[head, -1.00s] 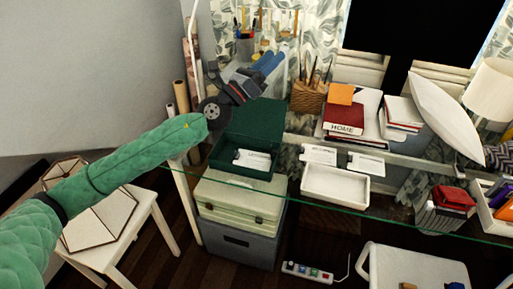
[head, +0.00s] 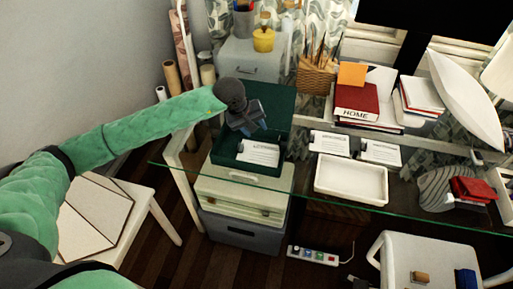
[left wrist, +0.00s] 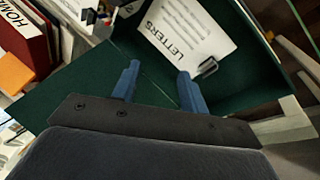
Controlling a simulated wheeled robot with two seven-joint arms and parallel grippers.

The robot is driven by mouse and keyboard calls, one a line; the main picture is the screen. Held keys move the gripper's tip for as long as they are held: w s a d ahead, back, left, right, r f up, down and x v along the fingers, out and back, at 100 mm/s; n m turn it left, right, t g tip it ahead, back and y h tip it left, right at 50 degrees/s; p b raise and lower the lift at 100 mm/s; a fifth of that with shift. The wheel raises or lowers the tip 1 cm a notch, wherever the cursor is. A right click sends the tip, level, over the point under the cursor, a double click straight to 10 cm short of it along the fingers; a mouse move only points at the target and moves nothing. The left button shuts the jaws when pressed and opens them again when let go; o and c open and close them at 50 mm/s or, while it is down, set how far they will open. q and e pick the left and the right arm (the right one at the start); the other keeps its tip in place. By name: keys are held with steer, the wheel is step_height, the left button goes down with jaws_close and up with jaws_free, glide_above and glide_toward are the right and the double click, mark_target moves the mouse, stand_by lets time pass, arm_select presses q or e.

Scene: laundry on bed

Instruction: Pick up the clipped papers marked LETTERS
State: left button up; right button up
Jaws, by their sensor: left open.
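The clipped papers marked LETTERS (left wrist: 185,30) lie in an open dark green box (head: 222,157). In the head view the white papers (head: 258,154) show near the box's front, partly behind my gripper. A dark clip (left wrist: 208,66) sits on their edge in the left wrist view. My left gripper (left wrist: 157,82) is open and empty, its two blue fingers apart, pointing down into the box toward the papers. In the head view the left gripper (head: 250,125) is over the box. My right gripper is not in view.
The box stands on the glass desk. To its right are a white tray (head: 350,190), two more clipped papers (head: 330,143) (head: 380,152) and a HOME book (head: 356,101). A grey cabinet (head: 250,62) stands behind. A power strip (head: 312,255) lies on the floor.

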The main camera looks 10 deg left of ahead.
mark_target(241, 148)
arm_select(q)
steer(key=a+f+m+y, duration=0.1)
steer(key=s+a+f+m+g+y, duration=0.1)
steer(key=a+m, duration=0.1)
steer(key=s+a+f+m+y+p, duration=0.1)
steer(key=a+m, duration=0.1)
steer(key=shift+s+a+g+y, duration=0.15)
steer(key=shift+a+g+y, duration=0.05)
steer(key=shift+g+y, duration=0.1)
steer(key=shift+f, duration=0.4)
steer(key=f+p, duration=0.1)
steer(key=f, duration=0.1)
steer(key=w+f+p, duration=0.1)
steer(key=f+p, duration=0.1)
steer(key=shift+w+d+f, duration=0.1)
steer(key=shift+w+d, duration=0.1)
steer(key=shift+f+p, duration=0.3)
steer(key=shift+f, duration=0.1)
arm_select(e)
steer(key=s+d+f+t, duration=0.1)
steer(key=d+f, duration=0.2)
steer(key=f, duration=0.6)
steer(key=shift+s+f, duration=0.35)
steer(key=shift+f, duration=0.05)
arm_select(q)
steer(key=shift+c, duration=0.2)
steer(key=shift+w, duration=0.1)
jaws_close()
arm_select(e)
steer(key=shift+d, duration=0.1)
